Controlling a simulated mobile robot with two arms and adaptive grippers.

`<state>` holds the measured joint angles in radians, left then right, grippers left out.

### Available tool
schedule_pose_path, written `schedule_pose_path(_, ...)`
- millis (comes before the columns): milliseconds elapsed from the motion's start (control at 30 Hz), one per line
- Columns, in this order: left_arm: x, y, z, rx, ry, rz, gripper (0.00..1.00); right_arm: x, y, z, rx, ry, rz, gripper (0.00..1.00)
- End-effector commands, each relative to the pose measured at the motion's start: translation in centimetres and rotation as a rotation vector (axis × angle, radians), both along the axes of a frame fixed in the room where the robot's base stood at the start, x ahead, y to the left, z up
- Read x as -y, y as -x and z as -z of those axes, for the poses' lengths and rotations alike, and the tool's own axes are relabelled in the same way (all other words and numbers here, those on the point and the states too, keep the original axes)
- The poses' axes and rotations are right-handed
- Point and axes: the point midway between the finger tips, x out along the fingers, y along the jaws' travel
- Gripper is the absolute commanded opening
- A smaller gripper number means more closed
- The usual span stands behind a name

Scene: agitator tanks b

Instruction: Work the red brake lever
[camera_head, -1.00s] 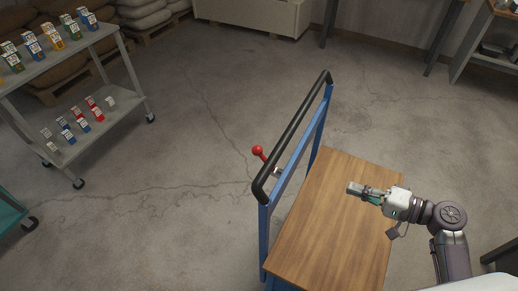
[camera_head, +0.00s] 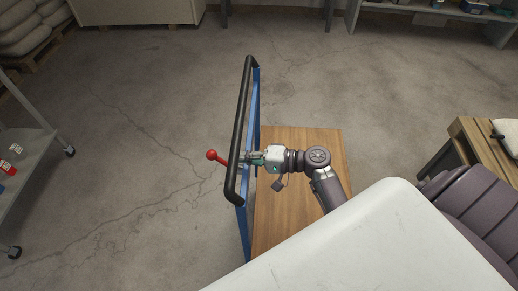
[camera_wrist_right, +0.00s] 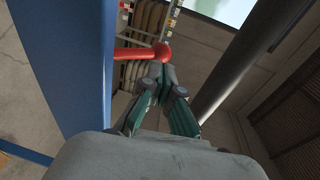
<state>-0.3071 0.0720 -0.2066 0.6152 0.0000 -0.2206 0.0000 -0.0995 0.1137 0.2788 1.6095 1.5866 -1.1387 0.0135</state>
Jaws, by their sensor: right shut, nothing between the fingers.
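The red brake lever (camera_head: 220,159) has a round red knob and sticks out to the left of the cart's blue handle frame (camera_head: 255,110). In the right wrist view the lever (camera_wrist_right: 135,53) runs from the blue post to its knob. My right gripper (camera_head: 245,159) reaches over the wooden deck to the handle frame, with its tip partly hidden at the black bar. In the wrist view its closed fingertips (camera_wrist_right: 160,74) are empty and just below the knob; I cannot tell whether they touch it. My left gripper is not in view.
The cart's black handle bar (camera_head: 238,135) stands close beside my right gripper. The cart's wooden deck (camera_head: 305,142) is bare. A grey shelf trolley (camera_head: 35,150) stands at the left, and a wooden table (camera_head: 490,145) at the right. The floor left of the cart is clear.

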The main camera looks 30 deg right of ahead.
Motion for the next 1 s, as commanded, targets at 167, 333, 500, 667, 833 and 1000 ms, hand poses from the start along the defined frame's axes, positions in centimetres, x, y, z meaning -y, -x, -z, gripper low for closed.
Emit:
schedule_pose_path(167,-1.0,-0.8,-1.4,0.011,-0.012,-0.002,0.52,-2.2,-1.9,0.1,-0.002,-0.003,0.000,0.00)
schedule_pose_path(333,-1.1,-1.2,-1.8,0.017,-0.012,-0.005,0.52,-3.2,-2.7,0.4,-0.001,0.001,0.000,0.00)
schedule_pose_path(500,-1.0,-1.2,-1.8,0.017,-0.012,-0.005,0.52,-3.4,-2.9,0.6,-0.002,0.001,0.000,0.00)
schedule_pose_path(667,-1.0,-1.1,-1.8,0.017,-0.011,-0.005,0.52,-3.4,-2.9,0.6,-0.001,0.002,0.000,0.00)
schedule_pose_path(833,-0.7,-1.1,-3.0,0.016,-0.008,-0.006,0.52,-3.6,-3.1,0.2,-0.026,0.040,-0.002,0.00)
schedule_pose_path(1000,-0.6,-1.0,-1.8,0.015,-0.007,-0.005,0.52,-4.8,-3.9,1.8,-0.067,0.108,-0.002,0.00)
